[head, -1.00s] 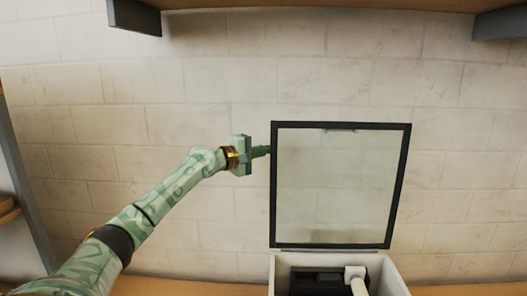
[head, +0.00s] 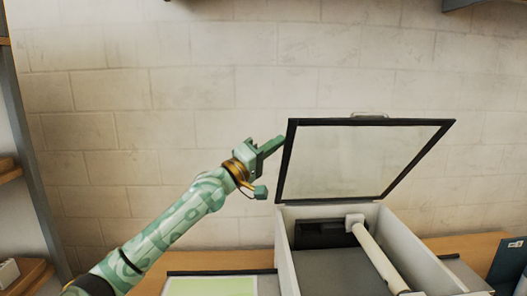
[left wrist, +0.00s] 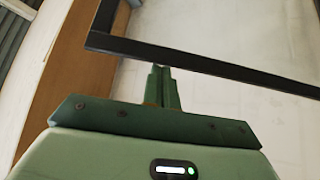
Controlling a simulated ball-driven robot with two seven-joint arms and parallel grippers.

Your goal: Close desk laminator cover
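The laminator (head: 410,245) is a pale open box with a white roller (head: 375,250) inside. My right gripper is not in view.
The laminator stands on a wooden table (head: 465,247) against a pale block wall. A dark-edged green-and-white mat or sheet (head: 215,286) lies left of it. Dark items (head: 508,262) are at the right. A shelf (head: 12,170) stands far left.

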